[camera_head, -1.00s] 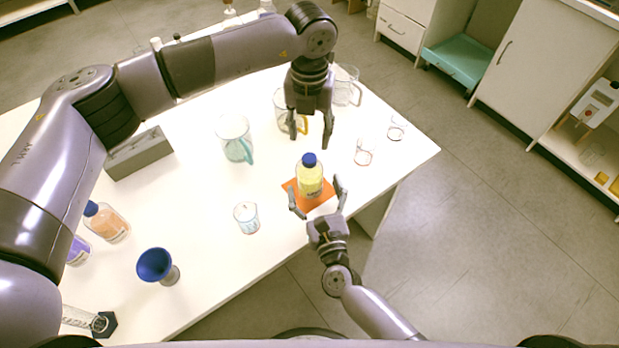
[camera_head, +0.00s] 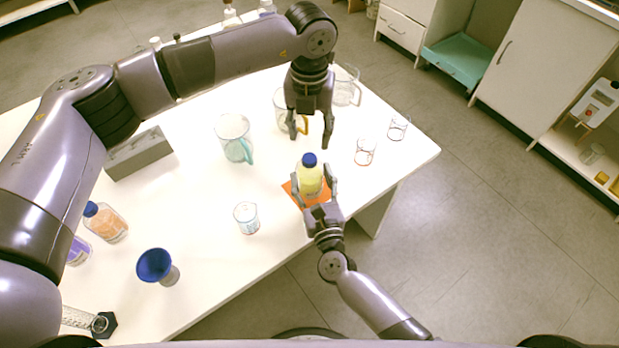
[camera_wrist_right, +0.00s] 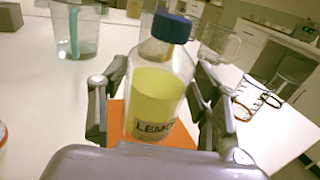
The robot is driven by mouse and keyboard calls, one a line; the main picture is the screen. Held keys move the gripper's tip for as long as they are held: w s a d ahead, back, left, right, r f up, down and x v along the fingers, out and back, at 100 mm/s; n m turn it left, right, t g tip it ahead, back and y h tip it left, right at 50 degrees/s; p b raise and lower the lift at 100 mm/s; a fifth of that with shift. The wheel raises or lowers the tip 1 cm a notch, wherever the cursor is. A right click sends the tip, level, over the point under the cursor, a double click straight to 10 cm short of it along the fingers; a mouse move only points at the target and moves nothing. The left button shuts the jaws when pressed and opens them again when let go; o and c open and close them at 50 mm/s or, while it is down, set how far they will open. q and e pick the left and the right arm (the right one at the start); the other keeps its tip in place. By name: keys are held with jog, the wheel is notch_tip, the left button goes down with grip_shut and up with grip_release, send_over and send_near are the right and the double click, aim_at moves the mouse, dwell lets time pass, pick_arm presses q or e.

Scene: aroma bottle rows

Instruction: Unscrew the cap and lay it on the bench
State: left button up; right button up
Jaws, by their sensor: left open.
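A clear bottle (camera_head: 310,184) of yellow liquid, with a blue cap (camera_head: 309,159), stands upright on an orange mat (camera_head: 291,190). In the right wrist view the bottle (camera_wrist_right: 155,95) carries a label partly reading "LEMO", and the cap (camera_wrist_right: 171,26) is on its neck. My right gripper (camera_head: 314,180) has its fingers on either side of the bottle's body; a gap shows at the right finger, so it looks open around the bottle. My left gripper (camera_head: 310,140) is open and empty, pointing down above and slightly behind the cap.
A small beaker (camera_head: 246,217) and a blue funnel (camera_head: 154,265) stand to the left. A teal-handled jug (camera_head: 234,138) and an amber-handled jug (camera_head: 281,108) stand behind. Bare bench (camera_head: 215,185) lies left of the mat.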

aim_at(309, 158)
grip_shut()
pick_arm(q)
jog(key=m, duration=0.5)
jog(key=shift+m, duration=0.3)
jog(key=m, duration=0.3)
jog(key=shift+m, duration=0.4)
jog(key=m, duration=0.3)
jog(key=shift+m, duration=0.4)
jog(key=m, duration=0.5)
jog(key=shift+m, duration=0.3)
jog(key=m, duration=0.5)
jog(key=shift+m, duration=0.3)
jog(key=m, duration=0.5)
jog(key=shift+m, duration=0.4)
jog(key=m, duration=0.9)
jog(key=shift+m, duration=0.4)
jog(key=shift+f+m, duration=0.3)
jog(key=shift+f, duration=3.75)
jog(key=shift+c, duration=0.3)
